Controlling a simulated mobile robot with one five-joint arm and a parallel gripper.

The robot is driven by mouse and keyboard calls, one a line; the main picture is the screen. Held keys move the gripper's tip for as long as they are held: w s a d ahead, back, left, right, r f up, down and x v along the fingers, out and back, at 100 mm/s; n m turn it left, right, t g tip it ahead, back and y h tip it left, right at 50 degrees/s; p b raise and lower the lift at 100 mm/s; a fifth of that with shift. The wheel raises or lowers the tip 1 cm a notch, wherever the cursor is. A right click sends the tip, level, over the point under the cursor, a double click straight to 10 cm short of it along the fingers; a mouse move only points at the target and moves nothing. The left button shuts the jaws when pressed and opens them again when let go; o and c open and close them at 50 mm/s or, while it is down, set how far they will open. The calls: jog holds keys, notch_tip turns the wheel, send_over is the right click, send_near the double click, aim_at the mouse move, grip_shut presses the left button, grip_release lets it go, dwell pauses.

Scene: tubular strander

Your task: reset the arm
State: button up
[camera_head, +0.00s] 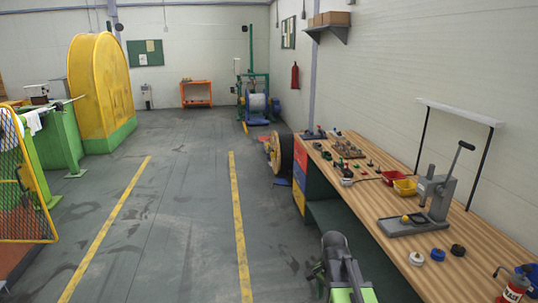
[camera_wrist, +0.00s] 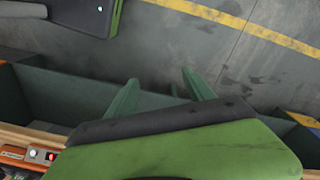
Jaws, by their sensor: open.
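My gripper (camera_wrist: 158,96) shows in the wrist view as two green fingers standing apart, with nothing between them. Beyond the fingers are the bench's dark green side and the grey floor. In the head view my green and grey arm is at the bottom centre, beside the front edge of the wooden workbench (camera_head: 375,228). The fingertips cannot be made out clearly there. A part of my own body shows at the top left of the wrist view.
The bench holds a grey press (camera_head: 432,196), red and yellow bins (camera_head: 404,187) and several small parts. A cable reel (camera_head: 281,153) stands at its far end. The floor aisle (camera_head: 190,215) between yellow lines is clear. A yellow mesh guard (camera_head: 27,190) stands at left.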

jog(key=s+a+f+n, duration=0.1)
jog(key=s+a+n, duration=0.4)
jog(key=n, duration=0.6)
jog(key=shift+a+y, duration=0.3)
jog(key=shift+a, duration=0.05)
jog(key=shift+f, duration=0.1)
jog(key=shift+c, duration=0.2)
